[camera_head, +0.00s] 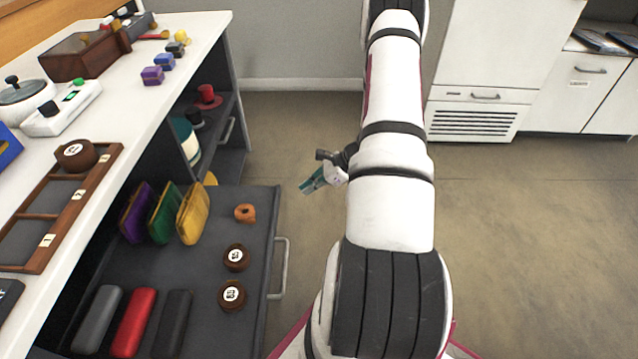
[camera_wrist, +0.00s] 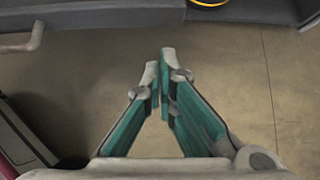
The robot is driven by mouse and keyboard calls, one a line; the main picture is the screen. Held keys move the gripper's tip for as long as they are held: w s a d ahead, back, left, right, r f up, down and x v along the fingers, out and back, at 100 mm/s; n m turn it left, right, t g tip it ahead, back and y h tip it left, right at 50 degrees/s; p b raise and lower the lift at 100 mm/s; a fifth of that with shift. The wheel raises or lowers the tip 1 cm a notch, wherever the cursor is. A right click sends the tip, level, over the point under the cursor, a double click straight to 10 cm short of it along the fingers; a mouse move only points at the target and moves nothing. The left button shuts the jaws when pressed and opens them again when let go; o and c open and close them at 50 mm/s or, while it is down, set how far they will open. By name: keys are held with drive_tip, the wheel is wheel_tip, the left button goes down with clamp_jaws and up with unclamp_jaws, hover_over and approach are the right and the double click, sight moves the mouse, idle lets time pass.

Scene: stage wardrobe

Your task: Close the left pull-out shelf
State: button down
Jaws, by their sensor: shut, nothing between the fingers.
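The pull-out shelf (camera_head: 205,270) at the lower left is dark grey and stands out from under the white counter. A pale bar handle (camera_head: 280,268) is on its right-hand front edge. My gripper (camera_head: 305,187) is beyond the shelf's far right corner, above the floor and apart from the handle. Its teal fingers are closed together and empty in the wrist view (camera_wrist: 161,62). A dark shelf edge (camera_wrist: 110,18) crosses the top of the wrist view, with a pale handle (camera_wrist: 28,40) at the left. Which shelf this is I cannot tell for sure.
On the shelf are purple, green and yellow purses (camera_head: 193,213), several cases (camera_head: 134,322), round brown items (camera_head: 232,295) and an orange item (camera_head: 245,212). A second dark shelf (camera_head: 212,135) with a red hat (camera_head: 208,97) lies behind. The floor (camera_head: 300,130) right of the shelves is clear.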

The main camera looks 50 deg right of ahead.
drive_tip(key=shift+w+a+f+b, duration=0.25)
drive_tip(key=shift+w+a, duration=0.3)
drive_tip(key=shift+w, duration=0.15)
drive_tip(key=shift+w+a+f+b, duration=0.25)
drive_tip(key=shift+w+a, duration=0.3)
drive_tip(key=shift+w, duration=0.2)
drive_tip(key=shift+w+a+f+b, duration=0.15)
drive_tip(key=shift+w+a+b, duration=0.1)
drive_tip(key=shift+w+a, duration=0.4)
drive_tip(key=w+a, duration=0.5)
drive_tip(key=w, duration=0.2)
drive_tip(key=w+a+b, duration=0.1)
drive_tip(key=w+a, duration=0.5)
drive_tip(key=w, duration=0.1)
drive_tip(key=w+a+b, duration=0.1)
drive_tip(key=w+a, duration=0.4)
drive_tip(key=w, duration=0.2)
drive_tip(key=shift+w+a, duration=0.15)
drive_tip(key=shift+a, duration=0.1)
drive_tip(key=shift+w+a, duration=0.1)
drive_tip(key=shift+w, duration=0.05)
drive_tip(key=shift+w+a, duration=0.1)
drive_tip(key=shift+a, duration=0.05)
